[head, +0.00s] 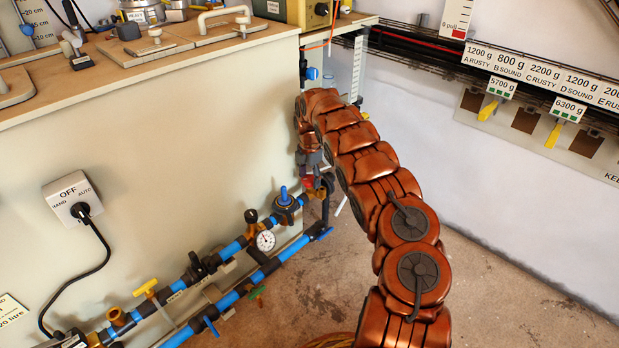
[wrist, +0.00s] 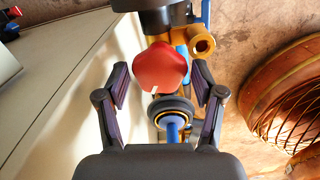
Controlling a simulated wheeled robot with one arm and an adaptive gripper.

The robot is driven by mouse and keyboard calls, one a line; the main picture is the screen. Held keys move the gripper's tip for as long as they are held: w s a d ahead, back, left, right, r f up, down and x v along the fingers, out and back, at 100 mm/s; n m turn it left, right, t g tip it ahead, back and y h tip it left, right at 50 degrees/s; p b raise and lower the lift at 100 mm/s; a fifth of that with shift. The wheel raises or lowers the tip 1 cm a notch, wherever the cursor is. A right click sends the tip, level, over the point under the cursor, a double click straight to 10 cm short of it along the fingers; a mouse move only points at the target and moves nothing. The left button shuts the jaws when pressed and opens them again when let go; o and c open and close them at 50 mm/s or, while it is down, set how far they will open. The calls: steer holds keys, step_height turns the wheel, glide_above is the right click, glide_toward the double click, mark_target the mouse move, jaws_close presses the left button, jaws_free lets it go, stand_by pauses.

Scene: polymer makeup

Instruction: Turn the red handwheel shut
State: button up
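The red handwheel (wrist: 160,66) is a lobed knob with a small white mark on its near edge. It shows in the middle of the wrist view, and a bit of it shows in the head view (head: 308,182) just below my gripper (head: 312,160). In the wrist view my gripper (wrist: 160,75) is open, with one dark finger on each side of the handwheel and a visible gap on both sides. I cannot tell whether the fingertips reach the wheel's depth. The wheel's stem is hidden.
Blue pipes (head: 232,250) with valves run along the cream cabinet (head: 170,150). A round gauge (head: 265,241) and a blue-handled valve (head: 284,196) sit left of the wheel. A brass fitting (wrist: 202,42) is close behind it. The floor (head: 500,290) at right is mostly clear.

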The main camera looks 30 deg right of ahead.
steer(key=c, duration=0.8)
steer(key=shift+r+p, duration=0.1)
steer(key=shift+p, duration=0.2)
